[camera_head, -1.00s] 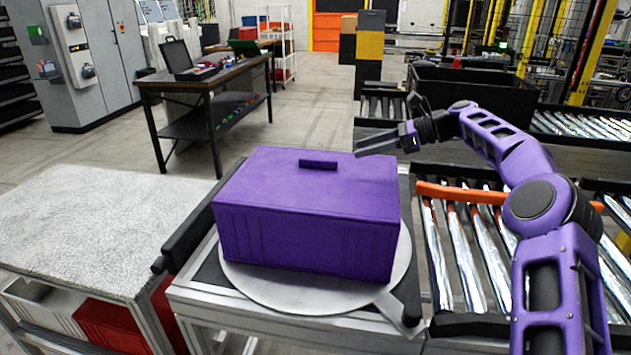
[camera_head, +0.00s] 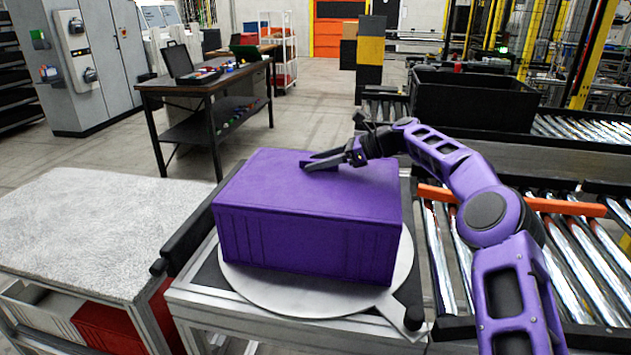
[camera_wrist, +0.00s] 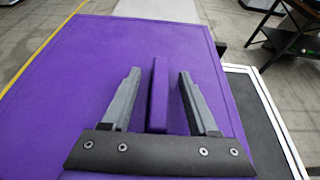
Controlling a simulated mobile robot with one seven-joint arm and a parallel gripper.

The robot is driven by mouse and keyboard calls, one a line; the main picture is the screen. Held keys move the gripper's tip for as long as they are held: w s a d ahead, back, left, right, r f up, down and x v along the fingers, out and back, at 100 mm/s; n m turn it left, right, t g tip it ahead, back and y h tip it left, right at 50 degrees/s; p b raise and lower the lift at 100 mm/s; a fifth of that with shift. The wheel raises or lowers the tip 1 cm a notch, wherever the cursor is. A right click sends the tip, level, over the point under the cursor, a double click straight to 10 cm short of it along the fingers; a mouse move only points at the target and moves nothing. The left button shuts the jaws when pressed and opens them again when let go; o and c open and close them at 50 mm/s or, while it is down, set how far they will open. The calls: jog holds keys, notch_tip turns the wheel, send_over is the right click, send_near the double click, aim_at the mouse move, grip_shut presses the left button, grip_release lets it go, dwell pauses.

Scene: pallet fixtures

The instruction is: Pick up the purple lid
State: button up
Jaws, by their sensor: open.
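The purple lid (camera_head: 270,185) lies flat on top of a purple box (camera_head: 290,238), which stands on a round grey plate. The lid's raised bar handle is hidden by the gripper in the head view. In the wrist view the handle (camera_wrist: 159,90) stands between the two fingers. My gripper (camera_head: 310,162) is over the lid's far middle part, and it also shows in the wrist view (camera_wrist: 157,78). Its fingers are open on both sides of the handle, with a gap on each side. The lid (camera_wrist: 75,85) fills much of the wrist view.
The round plate (camera_head: 300,300) rests on a framed stand beside a roller conveyor (camera_head: 465,270). A grey-topped table (camera_head: 80,220) stands at the left. A black crate (camera_head: 470,100) sits on the conveyor behind. A dark workbench (camera_head: 200,85) stands further back.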

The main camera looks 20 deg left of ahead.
grip_shut()
dwell(1.4)
